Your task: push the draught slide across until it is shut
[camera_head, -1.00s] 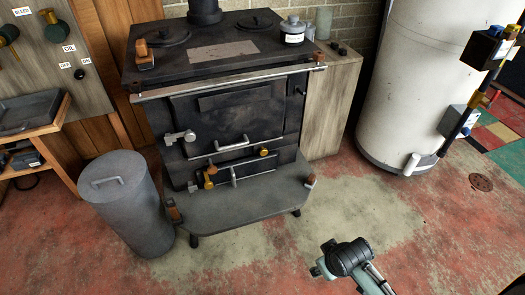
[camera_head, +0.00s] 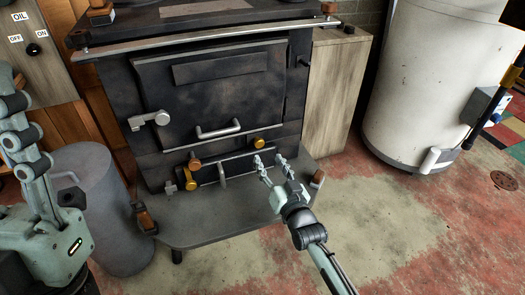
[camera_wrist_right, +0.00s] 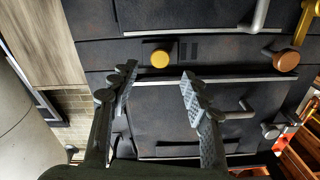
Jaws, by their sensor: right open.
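My right gripper (camera_head: 268,164) is open and empty, close to the right part of the lower stove front. Contact with the stove cannot be told. Part of my left gripper (camera_head: 22,135) stands at the left edge; its jaw opening is unclear.
A grey hearth plate (camera_head: 215,220) juts out below. A grey bin (camera_head: 115,215) stands left, a white tank (camera_head: 420,80) right.

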